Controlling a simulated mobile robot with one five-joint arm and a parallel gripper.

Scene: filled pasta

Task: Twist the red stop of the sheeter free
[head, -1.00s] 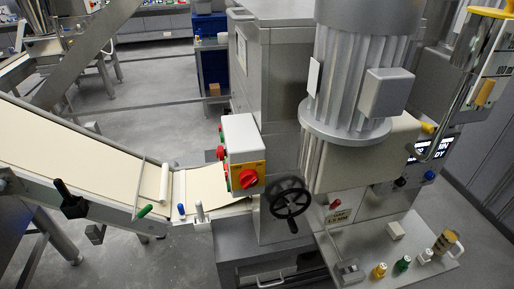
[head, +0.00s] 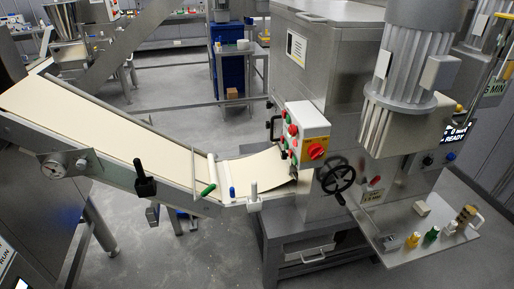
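The sheeter (head: 325,45) is a grey machine with a ribbed motor (head: 397,95) at its right, and a pale dough sheet runs up to it. A white control box (head: 306,119) is fixed on its front. A round red button (head: 293,130) stands out on the box's left face among smaller red and green ones; whether it is pressed in I cannot tell. A red rotary knob (head: 317,151) sits on a yellow plate on the face beside it. My gripper is not in view.
A black handwheel (head: 338,178) is below the box at right. The conveyor (head: 120,140) slopes in from the left, with a black clamp handle (head: 144,180). A shelf (head: 425,240) with small bottles juts out at lower right. Grey floor (head: 180,260) is open in front.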

